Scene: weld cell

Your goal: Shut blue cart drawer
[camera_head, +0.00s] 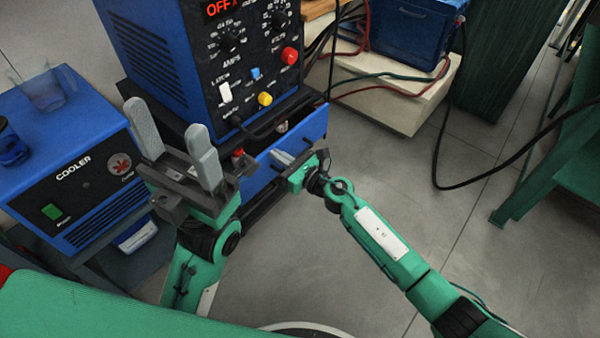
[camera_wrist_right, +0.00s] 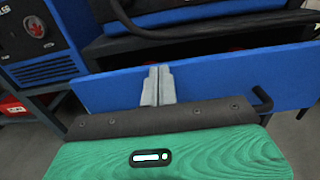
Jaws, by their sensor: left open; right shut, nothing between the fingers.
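The blue cart drawer (camera_head: 308,136) stands out from under the welder, with a dark gap and some contents showing behind its front panel. In the right wrist view the drawer's blue front (camera_wrist_right: 225,78) spans the picture, with a dark opening above it. My right gripper (camera_head: 282,158) is shut and empty, in front of the drawer face. Its fingertips (camera_wrist_right: 158,72) overlap the blue panel in the right wrist view; I cannot tell whether they touch. My left gripper (camera_head: 170,118) is open and empty, raised left of the drawer and partly hiding the cart.
The blue welder (camera_head: 165,50) with knobs sits above the drawer. A blue cooler box (camera_head: 75,165) stands at left. A pale block (camera_head: 405,105) with cables and a blue case (camera_head: 415,35) is at back right. Open grey floor (camera_head: 450,210) lies to the right.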

